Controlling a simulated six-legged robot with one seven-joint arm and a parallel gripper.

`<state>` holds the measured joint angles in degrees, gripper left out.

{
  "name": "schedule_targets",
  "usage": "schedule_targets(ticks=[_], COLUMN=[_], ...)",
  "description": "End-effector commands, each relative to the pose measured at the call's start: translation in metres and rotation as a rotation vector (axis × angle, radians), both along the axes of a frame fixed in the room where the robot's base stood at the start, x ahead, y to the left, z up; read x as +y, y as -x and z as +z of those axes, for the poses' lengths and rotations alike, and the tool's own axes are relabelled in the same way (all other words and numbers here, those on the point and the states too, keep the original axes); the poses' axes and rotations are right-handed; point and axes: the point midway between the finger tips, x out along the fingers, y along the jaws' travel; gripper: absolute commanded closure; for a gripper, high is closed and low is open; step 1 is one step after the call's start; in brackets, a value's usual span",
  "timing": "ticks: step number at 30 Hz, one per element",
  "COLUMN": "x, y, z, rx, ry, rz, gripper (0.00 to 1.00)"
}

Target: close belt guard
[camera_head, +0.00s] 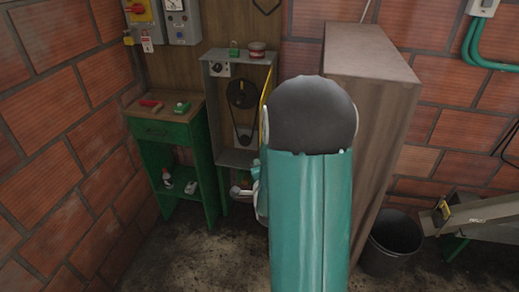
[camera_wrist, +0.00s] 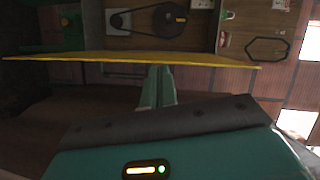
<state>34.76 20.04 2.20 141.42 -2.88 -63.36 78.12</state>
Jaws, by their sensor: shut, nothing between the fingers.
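The belt guard (camera_head: 265,98) is a yellow-edged panel standing open at the right side of a grey housing (camera_head: 216,100). Inside the housing, a large dark pulley (camera_head: 241,94), a smaller pulley below and a belt are exposed. In the wrist view the guard (camera_wrist: 130,57) is seen nearly edge-on as a long yellow strip, with the large pulley (camera_wrist: 165,20) beyond it. My gripper (camera_wrist: 160,72) is shut and empty, its teal fingers pointing at the guard's edge. Contact cannot be told. In the head view my arm hides the gripper and part of the guard.
A green bench (camera_head: 163,130) with small items stands left of the housing. A tall wooden cabinet (camera_head: 374,55) stands close on the right of my arm. A black bin (camera_head: 392,240) and a metal chute (camera_head: 485,215) are farther right. Floor before the bench is clear.

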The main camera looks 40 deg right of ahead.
Motion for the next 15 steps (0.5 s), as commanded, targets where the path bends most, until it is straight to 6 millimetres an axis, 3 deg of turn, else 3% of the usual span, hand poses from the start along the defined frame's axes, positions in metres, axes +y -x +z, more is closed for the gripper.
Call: schedule_targets(ticks=[3,8,15], x=[-0.021,-0.031,-0.043], y=[0.014,0.023,0.005], z=[-0.018,-0.023,-0.022], rx=[-0.127,-0.223,-0.233], ry=[-0.066,-0.104,-0.104], rz=[-0.059,-0.088,-0.088], gripper=[1.0,1.0,1.0])
